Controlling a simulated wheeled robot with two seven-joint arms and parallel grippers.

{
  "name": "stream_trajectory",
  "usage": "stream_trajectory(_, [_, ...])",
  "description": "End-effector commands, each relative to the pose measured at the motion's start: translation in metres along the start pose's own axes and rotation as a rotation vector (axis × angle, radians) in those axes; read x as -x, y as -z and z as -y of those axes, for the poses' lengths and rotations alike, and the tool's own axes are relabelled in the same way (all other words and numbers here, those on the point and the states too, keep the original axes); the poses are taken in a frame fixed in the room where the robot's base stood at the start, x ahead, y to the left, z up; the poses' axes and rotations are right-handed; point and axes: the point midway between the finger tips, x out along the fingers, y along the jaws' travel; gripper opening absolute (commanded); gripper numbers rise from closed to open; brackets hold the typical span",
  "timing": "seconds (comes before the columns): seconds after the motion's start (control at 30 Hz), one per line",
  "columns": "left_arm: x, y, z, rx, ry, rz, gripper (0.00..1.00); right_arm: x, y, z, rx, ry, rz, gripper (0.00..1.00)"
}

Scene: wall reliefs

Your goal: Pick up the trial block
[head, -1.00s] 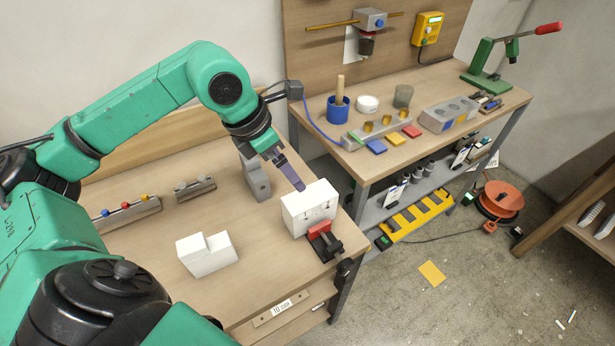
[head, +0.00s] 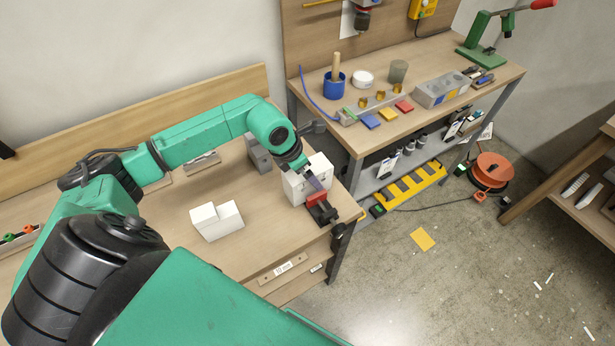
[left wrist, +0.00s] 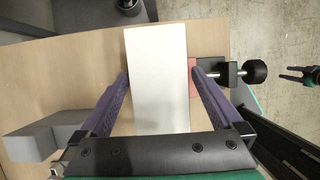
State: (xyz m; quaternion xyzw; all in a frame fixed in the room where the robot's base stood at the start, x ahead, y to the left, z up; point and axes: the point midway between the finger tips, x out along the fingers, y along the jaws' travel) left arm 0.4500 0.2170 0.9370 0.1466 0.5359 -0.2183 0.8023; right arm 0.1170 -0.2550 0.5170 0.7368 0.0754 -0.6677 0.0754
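A white block (head: 296,186) stands upright near the right front corner of the workbench, behind a small red and black clamp (head: 318,205). I take it for the trial block. My left gripper (head: 314,181) is over it, pointing down. In the left wrist view the left gripper (left wrist: 159,78) has its purple fingers apart, one on each side of the white block (left wrist: 158,75). Whether they touch it I cannot tell. A small dark two-pronged shape at the right edge there looks like my right gripper (left wrist: 290,75), prongs apart and empty.
A stepped white block (head: 217,222) lies left of the clamp. A grey block (head: 258,154) stands behind, near the arm. The second bench (head: 440,63) on the right holds a blue cup (head: 335,84) and several fixtures. The bench front is clear.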

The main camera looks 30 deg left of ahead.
Motion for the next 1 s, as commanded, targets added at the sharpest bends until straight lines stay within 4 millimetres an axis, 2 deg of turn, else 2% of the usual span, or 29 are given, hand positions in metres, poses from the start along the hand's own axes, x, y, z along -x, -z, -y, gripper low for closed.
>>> stream_trajectory(0.03, [0.0, 0.0, 0.0, 0.0, 0.0, 0.0, 0.85, 0.0, -0.002, 0.0, 0.0, 0.001, 0.003, 0.5])
stream_trajectory(0.17, [0.0, 0.0, 0.0, 0.0, 0.0, 0.0, 0.35, 0.0, -0.003, 0.0, 0.001, 0.001, 0.004, 0.5])
stream_trajectory(0.2, [0.0, 0.0, 0.0, 0.0, 0.0, 0.0, 0.2, 0.0, -0.003, 0.0, 0.001, 0.001, 0.005, 0.5])
stream_trajectory(0.27, [0.0, 0.0, 0.0, 0.0, 0.0, 0.0, 0.0, 0.0, -0.003, 0.0, 0.001, 0.0, 0.005, 0.5])
stream_trajectory(0.47, [0.002, -0.001, 0.0, 0.0, 0.0, 0.002, 0.0, 0.0, -0.004, -0.002, 0.002, -0.003, 0.007, 0.5])
stream_trajectory(0.57, [0.008, -0.004, -0.001, 0.0, -0.001, 0.003, 0.0, 0.005, -0.004, -0.003, 0.003, -0.004, 0.008, 0.5])
stream_trajectory(0.67, [0.026, -0.011, -0.001, 0.0, -0.001, 0.003, 0.0, 0.018, -0.003, -0.004, 0.003, -0.005, 0.008, 0.5])
stream_trajectory(0.9, [0.084, -0.035, -0.001, 0.0, -0.002, 0.004, 0.0, 0.053, 0.0, -0.005, 0.002, -0.006, 0.008, 0.5])
stream_trajectory(1.0, [0.095, -0.04, 0.0, -0.001, 0.0, 0.003, 0.0, 0.058, 0.002, -0.005, 0.002, -0.007, 0.007, 0.5])
